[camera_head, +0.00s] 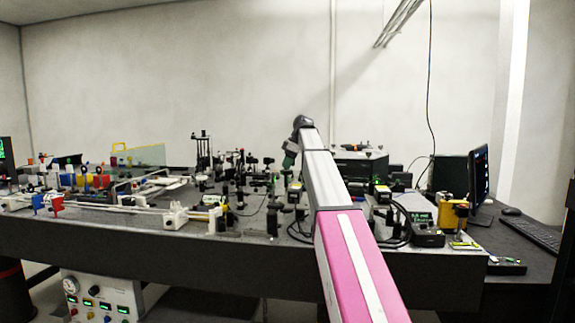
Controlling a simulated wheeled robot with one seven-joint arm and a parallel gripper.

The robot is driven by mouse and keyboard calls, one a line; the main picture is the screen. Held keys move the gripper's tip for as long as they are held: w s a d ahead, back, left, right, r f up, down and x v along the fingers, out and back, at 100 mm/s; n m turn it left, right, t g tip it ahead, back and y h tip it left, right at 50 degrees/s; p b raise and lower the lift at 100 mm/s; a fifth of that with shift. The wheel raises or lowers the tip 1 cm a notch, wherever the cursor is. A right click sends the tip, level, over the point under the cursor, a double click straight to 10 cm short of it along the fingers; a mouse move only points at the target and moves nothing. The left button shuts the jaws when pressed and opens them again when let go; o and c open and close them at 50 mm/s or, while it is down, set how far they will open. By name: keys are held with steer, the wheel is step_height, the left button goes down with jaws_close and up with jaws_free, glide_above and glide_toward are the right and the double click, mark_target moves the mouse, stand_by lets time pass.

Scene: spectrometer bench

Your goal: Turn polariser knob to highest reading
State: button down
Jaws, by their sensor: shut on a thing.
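My arm reaches away from the camera, and its wrist bends down to my gripper (287,168) among the optics mounts. The gripper is small and dark here, and its fingers are shut on a small part that I take for the polariser knob. The knob is hidden by the gripper and the dark mounts, so its angle cannot be seen. A black meter (428,234) with a small green readout stands on the right of the bench, right of my arm. Its digits are too small to read surely.
The dark optical bench (140,246) carries many posts and mounts close around my gripper. Blue, red and yellow parts and pale rails crowd its left side. A dark box (360,167), a yellow block (454,211) and a monitor (478,177) stand on the right.

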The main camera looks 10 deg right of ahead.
steer(key=m+t, duration=0.1)
steer(key=m, duration=0.2)
steer(key=m+t+h, duration=0.1)
steer(key=m, duration=0.2)
steer(key=shift+s+a, duration=0.1)
steer(key=shift+s, duration=0.05)
steer(key=m+h, duration=0.1)
steer(key=m, duration=0.1)
steer(key=m+t+h, duration=0.1)
steer(key=m, duration=0.2)
steer(key=shift+m, duration=0.3)
stand_by(0.4)
steer(key=c, duration=1)
jaws_free()
steer(key=shift+c, duration=0.2)
steer(key=shift+r, duration=0.1)
steer(key=a+v, duration=0.1)
steer(key=v, duration=0.9)
steer(key=shift+s+d+r, duration=0.2)
steer(key=shift+d+r, duration=0.05)
steer(key=shift+d, duration=0.1)
